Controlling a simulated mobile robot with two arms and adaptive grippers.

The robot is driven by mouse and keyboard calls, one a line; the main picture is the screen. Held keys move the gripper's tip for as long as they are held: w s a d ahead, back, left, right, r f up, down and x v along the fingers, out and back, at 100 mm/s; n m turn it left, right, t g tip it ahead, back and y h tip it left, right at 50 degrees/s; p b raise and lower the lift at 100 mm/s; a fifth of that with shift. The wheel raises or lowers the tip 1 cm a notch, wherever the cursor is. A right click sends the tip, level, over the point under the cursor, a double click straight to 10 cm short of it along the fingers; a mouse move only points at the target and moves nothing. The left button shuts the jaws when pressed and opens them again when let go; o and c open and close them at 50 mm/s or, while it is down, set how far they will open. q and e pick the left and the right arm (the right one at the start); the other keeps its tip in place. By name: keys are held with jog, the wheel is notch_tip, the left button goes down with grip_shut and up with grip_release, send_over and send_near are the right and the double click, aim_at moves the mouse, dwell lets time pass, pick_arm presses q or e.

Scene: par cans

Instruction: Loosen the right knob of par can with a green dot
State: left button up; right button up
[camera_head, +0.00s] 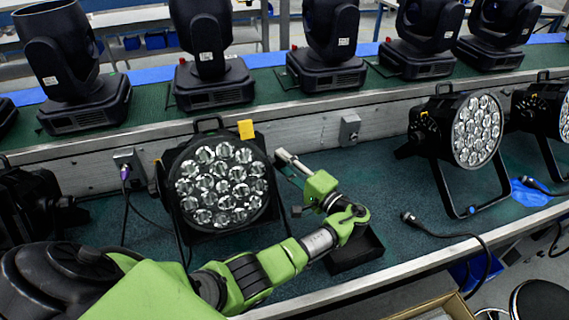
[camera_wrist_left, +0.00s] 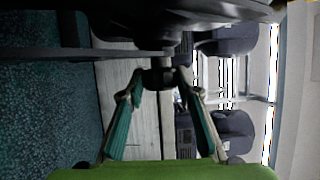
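In the left wrist view, the black right knob (camera_wrist_left: 160,78) sits between the two teal-padded fingers of my left gripper (camera_wrist_left: 160,86). The fingers are apart, one on each side of the knob. I cannot tell whether they touch it. The par can's body (camera_wrist_left: 170,10) fills the top there. My right gripper is not in view.
Another par can (camera_head: 476,130) stands to the right. A low wall (camera_head: 370,112) with a grey socket box (camera_head: 349,130) runs behind, with black moving-head lights (camera_head: 330,45) above. A plug (camera_head: 408,217) with a cable lies on the right mat. A black tray (camera_head: 355,254) is below my left wrist.

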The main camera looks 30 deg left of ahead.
pick_arm(q)
jog(key=o, duration=0.3)
jog(key=shift+o, duration=0.2)
jog(key=v, duration=1.2)
jog(key=shift+r, duration=0.1)
